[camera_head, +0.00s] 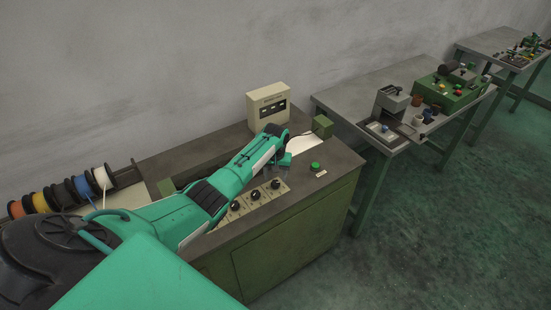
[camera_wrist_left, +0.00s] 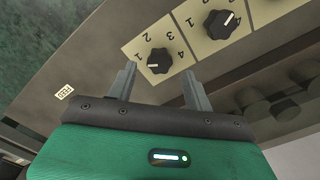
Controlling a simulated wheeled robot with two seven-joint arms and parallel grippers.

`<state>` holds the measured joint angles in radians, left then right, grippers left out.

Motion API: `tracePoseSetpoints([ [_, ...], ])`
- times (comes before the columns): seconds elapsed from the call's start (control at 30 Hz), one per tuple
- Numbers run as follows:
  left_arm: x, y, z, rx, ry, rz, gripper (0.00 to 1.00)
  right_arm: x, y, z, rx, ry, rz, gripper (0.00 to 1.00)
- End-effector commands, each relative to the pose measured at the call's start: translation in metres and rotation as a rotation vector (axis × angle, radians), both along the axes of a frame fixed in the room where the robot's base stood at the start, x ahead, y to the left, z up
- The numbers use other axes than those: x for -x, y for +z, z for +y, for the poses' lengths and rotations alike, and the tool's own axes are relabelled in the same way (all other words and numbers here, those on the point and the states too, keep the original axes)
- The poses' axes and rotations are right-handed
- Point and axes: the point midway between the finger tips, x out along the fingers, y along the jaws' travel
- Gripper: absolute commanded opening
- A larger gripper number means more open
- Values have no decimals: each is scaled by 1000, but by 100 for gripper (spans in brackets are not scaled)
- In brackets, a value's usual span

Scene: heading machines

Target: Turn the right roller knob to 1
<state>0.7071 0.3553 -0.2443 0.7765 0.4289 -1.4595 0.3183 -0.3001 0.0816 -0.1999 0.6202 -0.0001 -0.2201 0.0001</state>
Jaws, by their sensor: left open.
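The right roller knob (camera_wrist_left: 159,60) is black, on a cream plate with printed numbers, at the top middle of the left wrist view. Its white pointer mark is on its left side in that view; I cannot tell exactly which number it meets. In the head view the knob (camera_head: 275,184) is the rightmost of three in a row. My left gripper (camera_wrist_left: 155,72) is open and empty, its fingertips at either side of the knob; I cannot tell whether they touch it. In the head view my left arm reaches over the bench and the fingertips are hard to make out. My right gripper is not in view.
The middle knob (camera_wrist_left: 220,24) is close by. A green button (camera_head: 315,166) sits right of the knobs on the bench. A cream meter box (camera_head: 268,105) stands behind. Coloured wire spools (camera_head: 62,193) are at the left. Other benches stand at the right, beyond open floor.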

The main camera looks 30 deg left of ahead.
Motion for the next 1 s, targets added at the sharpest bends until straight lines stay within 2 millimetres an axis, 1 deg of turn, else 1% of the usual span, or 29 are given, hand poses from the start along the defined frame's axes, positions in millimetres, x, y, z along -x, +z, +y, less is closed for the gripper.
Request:
tracePoseSetpoints([
  [0.3, -2, 59, 0, -1, 0, -6, 52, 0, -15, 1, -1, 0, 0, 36],
  [0.5, -1, 91, 0, -1, 0, -4, 52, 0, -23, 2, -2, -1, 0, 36],
  [0.6, -1, 100, 0, 0, 1, -3, 52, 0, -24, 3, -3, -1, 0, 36],
  [0.7, -1, 105, 0, 0, 1, -3, 52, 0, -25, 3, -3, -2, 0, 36],
  [1.0, -1, 107, 0, 0, 1, -2, 52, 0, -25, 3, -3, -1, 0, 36],
])
